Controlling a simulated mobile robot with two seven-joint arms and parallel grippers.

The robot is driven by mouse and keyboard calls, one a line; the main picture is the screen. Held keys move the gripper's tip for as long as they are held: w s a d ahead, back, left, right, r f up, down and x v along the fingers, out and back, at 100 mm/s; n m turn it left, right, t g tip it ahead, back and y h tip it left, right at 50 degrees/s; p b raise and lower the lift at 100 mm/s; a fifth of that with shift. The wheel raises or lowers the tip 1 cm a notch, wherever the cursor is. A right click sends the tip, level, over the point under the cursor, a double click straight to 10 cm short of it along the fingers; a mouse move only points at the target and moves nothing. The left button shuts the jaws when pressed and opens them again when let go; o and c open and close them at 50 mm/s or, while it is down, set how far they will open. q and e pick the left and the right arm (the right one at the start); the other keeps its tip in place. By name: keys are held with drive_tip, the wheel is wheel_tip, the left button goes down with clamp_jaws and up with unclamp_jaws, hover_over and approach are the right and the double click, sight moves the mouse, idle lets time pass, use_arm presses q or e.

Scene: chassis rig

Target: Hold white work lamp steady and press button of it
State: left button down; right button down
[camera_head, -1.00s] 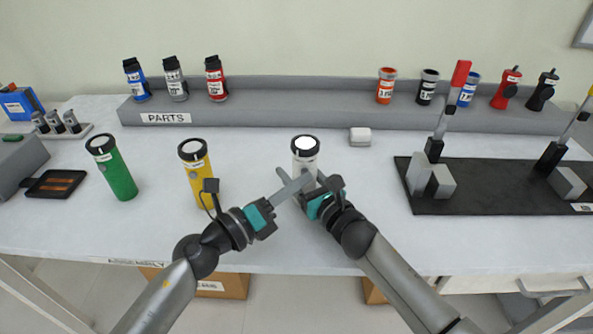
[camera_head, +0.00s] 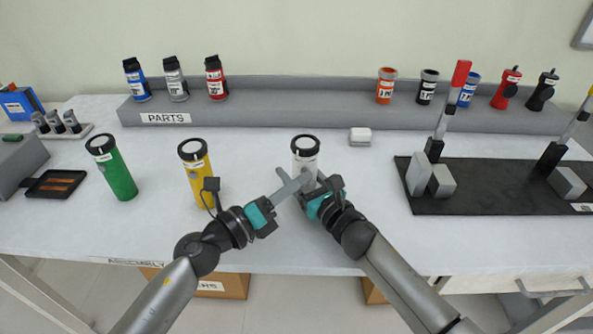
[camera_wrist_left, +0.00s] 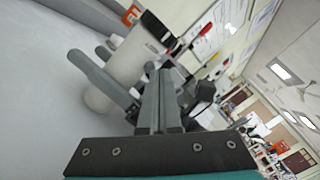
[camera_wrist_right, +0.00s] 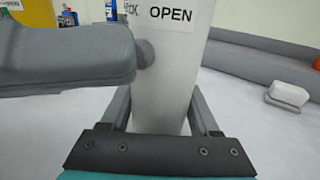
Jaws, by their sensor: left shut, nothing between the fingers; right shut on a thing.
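The white work lamp (camera_head: 306,155) stands upright on the bench, with a black rim and a pale, dull lens on top. My right gripper (camera_head: 312,184) is shut around its lower body; the right wrist view shows the lamp (camera_wrist_right: 168,90) between both fingers, with an "OPEN" label. My left gripper (camera_head: 303,181) is shut and empty, its fingertips at the lamp's side. In the right wrist view, the left fingers (camera_wrist_right: 65,60) reach the small grey round button (camera_wrist_right: 145,53) and appear to touch it. The left wrist view shows the lamp (camera_wrist_left: 130,55) just beyond the left fingers.
A yellow lamp (camera_head: 196,170) and a green lamp (camera_head: 118,175) stand to the left. A black board (camera_head: 480,200) with levers lies right. A grey parts shelf (camera_head: 280,115) with several bottles runs along the back. A small white box (camera_head: 360,136) sits behind the lamp.

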use_arm(q)
drive_tip(key=shift+s, duration=0.6)
drive_tip(key=shift+s, duration=0.1)
drive_tip(key=s, duration=0.5)
drive_tip(key=shift+s, duration=0.35)
use_arm(e)
drive_tip(key=shift+c, duration=0.2)
unclamp_jaws()
drive_tip(key=v, duration=1.2)
